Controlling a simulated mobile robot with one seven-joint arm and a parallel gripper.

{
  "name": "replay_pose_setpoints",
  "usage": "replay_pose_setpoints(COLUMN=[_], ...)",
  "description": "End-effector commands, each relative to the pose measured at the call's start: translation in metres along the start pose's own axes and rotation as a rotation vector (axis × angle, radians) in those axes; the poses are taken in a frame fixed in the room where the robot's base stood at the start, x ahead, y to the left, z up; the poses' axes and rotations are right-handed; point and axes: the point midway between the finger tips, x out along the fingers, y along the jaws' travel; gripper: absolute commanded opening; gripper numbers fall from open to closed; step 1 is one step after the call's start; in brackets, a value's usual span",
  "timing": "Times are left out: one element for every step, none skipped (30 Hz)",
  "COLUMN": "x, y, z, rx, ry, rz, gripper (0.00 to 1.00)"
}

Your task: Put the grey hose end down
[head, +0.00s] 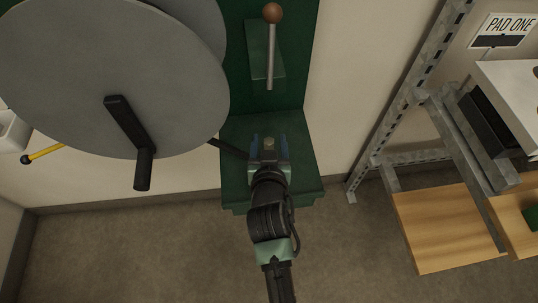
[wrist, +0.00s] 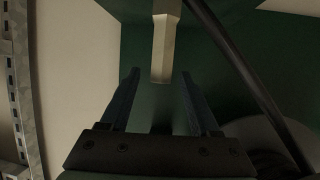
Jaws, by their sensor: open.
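A pale grey-beige faceted piece (wrist: 163,50), which looks like the grey hose end, lies ahead of my gripper in the wrist view. Its near end sits between my fingertips, with a visible gap on both sides. In the head view it is a small pale block (head: 268,145) over the green cart base. My gripper (head: 269,146) is open around it; the wrist view also shows both dark fingers (wrist: 158,75) spread apart. The dark hose (head: 229,148) runs from the reel side towards my gripper. Whether the piece rests on the green surface is hard to tell.
A large grey reel disc (head: 110,70) with a black crank handle (head: 143,165) stands at left. A lever with a brown knob (head: 272,13) rises behind my gripper. A metal rack (head: 410,95) with wooden shelves (head: 445,225) stands at right. Floor in front is clear.

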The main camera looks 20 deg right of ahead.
Motion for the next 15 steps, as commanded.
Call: replay_pose_setpoints(x=[-0.013,-0.019,-0.027,-0.033,-0.038,-0.045,-0.051,-0.055,-0.060,-0.063,-0.067,-0.070,-0.072,-0.074,-0.075], y=[0.000,0.000,0.000,0.000,0.000,0.000,0.000,0.000,0.000,0.000,0.000,0.000,-0.001,-0.001,-0.001], z=[0.000,0.000,0.000,0.000,0.000,0.000,0.000,0.000,0.001,0.000,0.000,0.001,0.000,0.000,0.000], rx=[-0.003,-0.001,-0.001,-0.003,-0.002,-0.001,0.000,-0.001,-0.002,-0.001,-0.001,-0.001,0.000,0.000,0.000], ry=[-0.003,-0.003,-0.002,-0.002,-0.002,-0.003,-0.003,-0.003,-0.003,-0.002,-0.001,-0.002,-0.001,-0.001,-0.001], rz=[-0.001,-0.002,-0.001,-0.001,-0.001,-0.001,-0.001,-0.001,0.000,0.000,0.000,-0.001,-0.001,-0.001,-0.001], gripper=[0.63,0.63,0.63,0.63,0.63,0.63,0.63,0.63,0.63,0.63,0.63,0.63,0.63,0.63,0.63])
